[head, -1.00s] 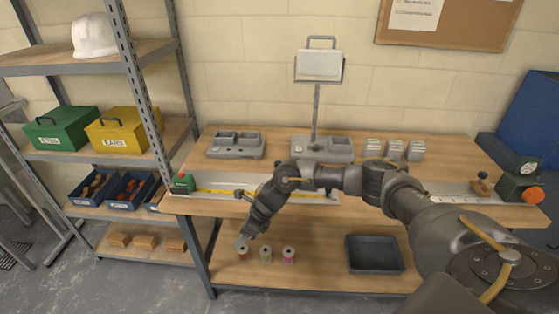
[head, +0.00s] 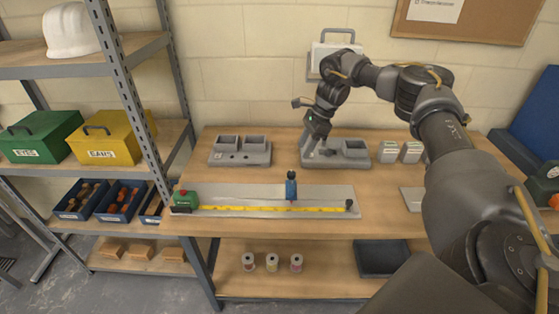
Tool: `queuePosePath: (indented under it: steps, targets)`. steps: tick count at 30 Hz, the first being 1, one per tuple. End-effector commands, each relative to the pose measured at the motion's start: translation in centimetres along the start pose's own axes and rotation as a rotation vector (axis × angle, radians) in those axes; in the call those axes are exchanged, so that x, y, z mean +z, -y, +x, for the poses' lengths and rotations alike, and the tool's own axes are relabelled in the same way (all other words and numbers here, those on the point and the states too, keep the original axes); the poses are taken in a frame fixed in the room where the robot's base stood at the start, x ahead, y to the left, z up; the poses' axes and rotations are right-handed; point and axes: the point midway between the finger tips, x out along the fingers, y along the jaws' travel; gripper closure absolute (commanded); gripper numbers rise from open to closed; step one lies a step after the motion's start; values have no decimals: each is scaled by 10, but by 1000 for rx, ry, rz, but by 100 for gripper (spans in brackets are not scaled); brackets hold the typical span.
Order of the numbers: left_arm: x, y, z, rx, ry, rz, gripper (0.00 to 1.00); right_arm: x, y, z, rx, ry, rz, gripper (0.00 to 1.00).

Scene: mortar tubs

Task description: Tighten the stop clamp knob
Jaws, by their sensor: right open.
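A blue stop clamp (head: 291,191) stands upright on the pale measuring board (head: 335,193), beside its yellow tape (head: 265,208). Its dark knob (head: 291,174) is on top. I cannot tell how tight the knob is. My right gripper (head: 324,150) is open, behind and a little right of the clamp, pointing down over the grey tray block (head: 357,155). It is apart from the knob. Whether it touches the block is too small to tell. My left gripper is not in view.
Another grey block (head: 240,151) stands at the back left of the bench. A green piece with a red button (head: 184,198) sits at the board's left end. White-labelled boxes (head: 390,152) stand right of the grey blocks. Shelves (head: 125,60) rise at left. Bare wood (head: 285,228) lies in front of the board.

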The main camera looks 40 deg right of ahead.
Motion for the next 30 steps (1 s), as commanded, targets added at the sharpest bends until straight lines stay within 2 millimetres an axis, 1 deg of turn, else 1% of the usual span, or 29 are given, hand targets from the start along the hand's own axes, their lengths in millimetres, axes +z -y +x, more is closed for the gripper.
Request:
queuePosePath:
  steps: [2,4,8,12,15,18,24,25,27,30]
  targets:
    - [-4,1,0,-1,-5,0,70,-2,0,-3,-1,1,1,52]
    - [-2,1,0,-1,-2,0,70,-1,0,-3,0,2,0,52]
    - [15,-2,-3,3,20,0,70,2,1,2,3,0,-4,52]
    - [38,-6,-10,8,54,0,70,5,1,19,7,-1,-8,52]
    - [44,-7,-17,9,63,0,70,5,1,37,8,-2,-8,52]
    - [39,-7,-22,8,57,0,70,4,0,56,7,-1,-5,52]
    - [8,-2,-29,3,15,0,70,2,0,88,4,-1,-1,52]
    - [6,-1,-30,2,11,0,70,2,0,91,3,-1,-2,52]
    - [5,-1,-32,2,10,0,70,2,0,98,3,-1,-1,52]
    - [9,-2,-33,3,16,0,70,2,1,104,2,1,-2,52]
